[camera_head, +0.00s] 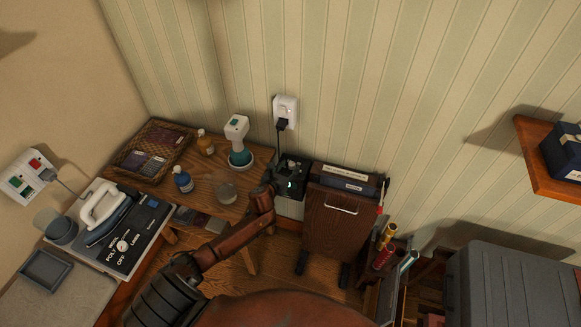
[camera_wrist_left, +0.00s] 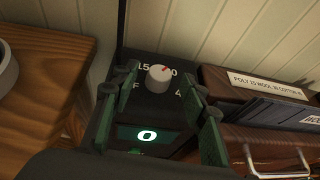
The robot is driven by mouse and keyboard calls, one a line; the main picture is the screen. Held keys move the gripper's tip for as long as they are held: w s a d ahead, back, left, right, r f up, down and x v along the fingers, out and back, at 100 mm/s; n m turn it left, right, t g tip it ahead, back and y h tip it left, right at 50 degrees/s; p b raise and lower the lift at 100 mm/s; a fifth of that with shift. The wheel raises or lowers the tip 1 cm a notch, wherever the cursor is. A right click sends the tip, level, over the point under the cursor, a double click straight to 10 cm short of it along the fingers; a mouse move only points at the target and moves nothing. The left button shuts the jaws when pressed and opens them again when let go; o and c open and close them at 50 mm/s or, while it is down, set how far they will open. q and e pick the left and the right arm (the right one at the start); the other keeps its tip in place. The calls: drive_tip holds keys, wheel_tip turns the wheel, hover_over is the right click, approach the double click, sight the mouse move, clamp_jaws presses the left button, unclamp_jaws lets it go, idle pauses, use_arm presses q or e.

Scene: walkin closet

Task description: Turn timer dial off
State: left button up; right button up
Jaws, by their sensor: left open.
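The timer dial (camera_wrist_left: 159,77) is a round pale knob with a red mark, on top of a dark box in the left wrist view. Its red mark points up and right, towards a partly hidden label ending in 0. Parts of other labels show around it. My left gripper (camera_wrist_left: 160,88) is open, with one dark green finger on each side of the dial. I cannot tell whether either finger touches it. A lit 0 (camera_wrist_left: 147,135) glows below the dial. My right gripper is not in view.
A wooden table (camera_head: 235,207) left of the gripper holds bottles, a glass bowl and a basket (camera_head: 152,151). A wall socket (camera_head: 286,109) with a cord is above. An iron (camera_head: 105,205) lies far left.

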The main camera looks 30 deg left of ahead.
use_arm(q)
drive_tip(key=shift+x, duration=0.9)
drive_tip(key=shift+c, duration=0.3)
clamp_jaws()
